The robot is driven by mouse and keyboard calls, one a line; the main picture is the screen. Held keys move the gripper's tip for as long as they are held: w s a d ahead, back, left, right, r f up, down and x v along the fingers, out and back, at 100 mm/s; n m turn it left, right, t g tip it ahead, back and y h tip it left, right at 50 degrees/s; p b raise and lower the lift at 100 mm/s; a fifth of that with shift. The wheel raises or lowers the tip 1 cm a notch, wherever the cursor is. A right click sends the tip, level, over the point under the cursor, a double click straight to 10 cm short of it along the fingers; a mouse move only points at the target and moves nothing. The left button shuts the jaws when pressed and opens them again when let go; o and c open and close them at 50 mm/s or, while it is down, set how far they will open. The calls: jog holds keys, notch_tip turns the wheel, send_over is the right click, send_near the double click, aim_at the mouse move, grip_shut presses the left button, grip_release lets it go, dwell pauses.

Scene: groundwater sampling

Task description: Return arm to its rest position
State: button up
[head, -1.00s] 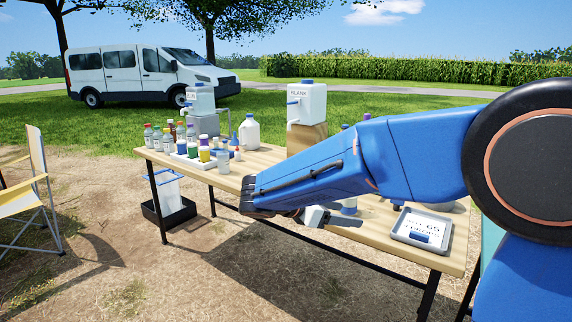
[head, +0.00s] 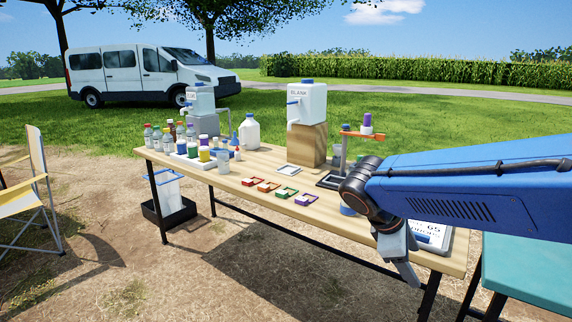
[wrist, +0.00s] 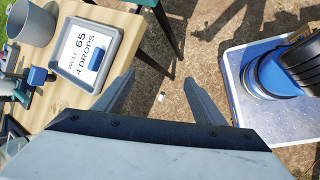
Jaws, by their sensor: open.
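My arm (head: 470,185) reaches in from the right in the head view, with the wrist bent and my gripper (head: 405,280) pointing down at the front edge of the table (head: 335,205). Nothing is held. A grey tray with a card reading "WELL 65 4 DROPS" (wrist: 88,50) lies on the table beside the left finger; it is partly hidden behind my wrist in the head view (head: 440,238).
A teal surface (head: 525,262) stands at the lower right. Colored clips (head: 287,194), bottles (head: 148,135), a jug (head: 249,133), the BLANK container (head: 307,102) and an orange-armed stand (head: 362,134) occupy the table. A chair (head: 38,180) is at left. Ground in front is clear.

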jog(key=s+f+m+t+y, duration=0.1)
jog(key=s+f+m+y, duration=0.1)
jog(key=s+m, duration=0.4)
jog(key=s+f+m+t+y, duration=0.2)
jog(key=s+f+m+y, duration=0.1)
jog(key=s+m, duration=0.4)
jog(key=shift+s+y, duration=0.9)
jog(key=shift+s, duration=0.1)
